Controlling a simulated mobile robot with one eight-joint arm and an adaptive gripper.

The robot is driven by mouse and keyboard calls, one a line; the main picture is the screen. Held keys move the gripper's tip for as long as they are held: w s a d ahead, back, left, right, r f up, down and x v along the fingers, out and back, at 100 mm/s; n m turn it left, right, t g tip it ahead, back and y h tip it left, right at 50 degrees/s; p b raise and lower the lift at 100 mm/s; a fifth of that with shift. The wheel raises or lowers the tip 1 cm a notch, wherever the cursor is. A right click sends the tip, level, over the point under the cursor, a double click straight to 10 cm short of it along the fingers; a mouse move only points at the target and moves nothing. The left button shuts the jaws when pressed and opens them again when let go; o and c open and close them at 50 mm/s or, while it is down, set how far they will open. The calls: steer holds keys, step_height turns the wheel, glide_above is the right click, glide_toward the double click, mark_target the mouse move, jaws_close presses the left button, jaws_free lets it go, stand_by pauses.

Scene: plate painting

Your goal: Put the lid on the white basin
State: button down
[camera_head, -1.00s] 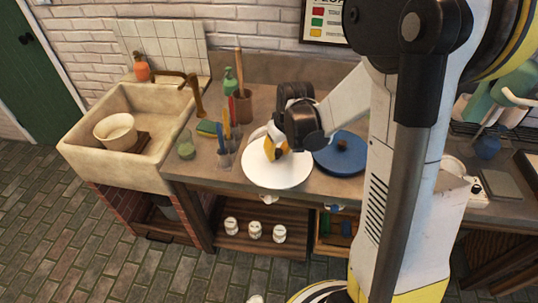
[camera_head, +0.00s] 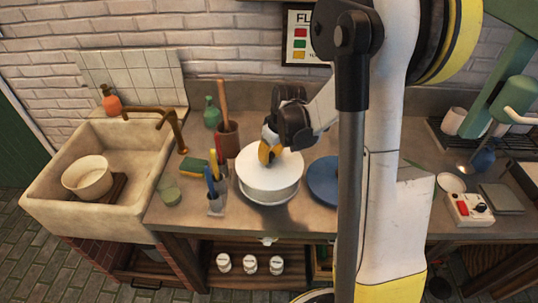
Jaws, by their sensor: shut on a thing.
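The white lid (camera_head: 281,163) is a flat round disc seen in the head view on the counter's middle. My gripper (camera_head: 266,158), with yellow fingers, reaches down onto its top and is shut on it near the centre. The part it grips is hidden by the fingers. The white basin (camera_head: 269,190) is directly below the lid, with its side wall and lower rim showing. The lid lies level and looks lined up over the basin. I cannot tell whether a thin gap remains between them.
A blue disc (camera_head: 322,182) lies close on the right, partly behind my arm. A glass with brushes (camera_head: 215,204) and a brown brush pot (camera_head: 229,140) stand on the left. The sink (camera_head: 140,178) holds a cream bowl (camera_head: 87,178). A boxed device (camera_head: 469,209) is at right.

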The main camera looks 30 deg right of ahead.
steer(key=shift+f+b, duration=2.2)
steer(key=shift+f, duration=1)
steer(key=shift+f, duration=0.15)
steer(key=c, duration=0.5)
jaws_free()
steer(key=shift+r, duration=0.2)
steer(key=shift+r+p, duration=2.3)
steer(key=shift+r, duration=1.05)
